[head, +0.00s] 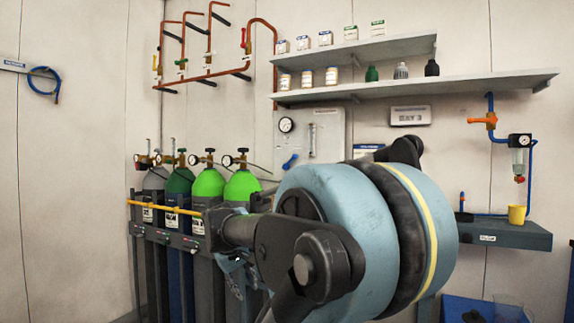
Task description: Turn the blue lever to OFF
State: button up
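The small blue lever (290,161) is on the lower left of a pale wall panel (332,127). It slants, with one end up to the right and the other down to the left. Any ON or OFF marking beside it is too small to read. My arm crosses the middle and right of the head view, in front of the panel's lower right edge. My gripper (235,270) seems to be partly in view below the dark arm link, in front of the cylinders. It is well below and left of the lever, and its fingers are too hidden to judge.
Several gas cylinders (209,183) stand in a rack with a yellow bar (165,206) at left. A gauge (286,125) is on the panel. Two shelves (420,86) with containers hang above. An orange valve handle (482,120) and a yellow cup (517,215) are at right.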

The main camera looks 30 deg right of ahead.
jog(key=w+d+r+n+t+h, duration=0.1)
jog(key=w+d+r+n+h, duration=0.3)
jog(key=w+d+r, duration=0.65)
jog(key=w+d+r+n+t+h, duration=0.1)
jog(key=w+d+r+n+h, duration=0.3)
jog(key=w+r, duration=1.1)
jog(key=w+d+r+n+t+h, duration=0.1)
jog(key=w+d+r+n+h, duration=0.3)
jog(key=w+d+r, duration=0.85)
jog(key=shift+m+h, duration=0.6)
jog(key=shift+m, duration=0.1)
jog(key=w+d, duration=0.2)
jog(key=d, duration=0.2)
jog(key=w+d+f, duration=0.1)
jog(key=w+d, duration=0.2)
jog(key=d, duration=0.1)
jog(key=w+d, duration=0.2)
jog(key=d, duration=0.2)
jog(key=shift+w+d+f, duration=0.1)
jog(key=shift+w+f, duration=0.25)
jog(key=shift+f, duration=0.05)
grip_shut()
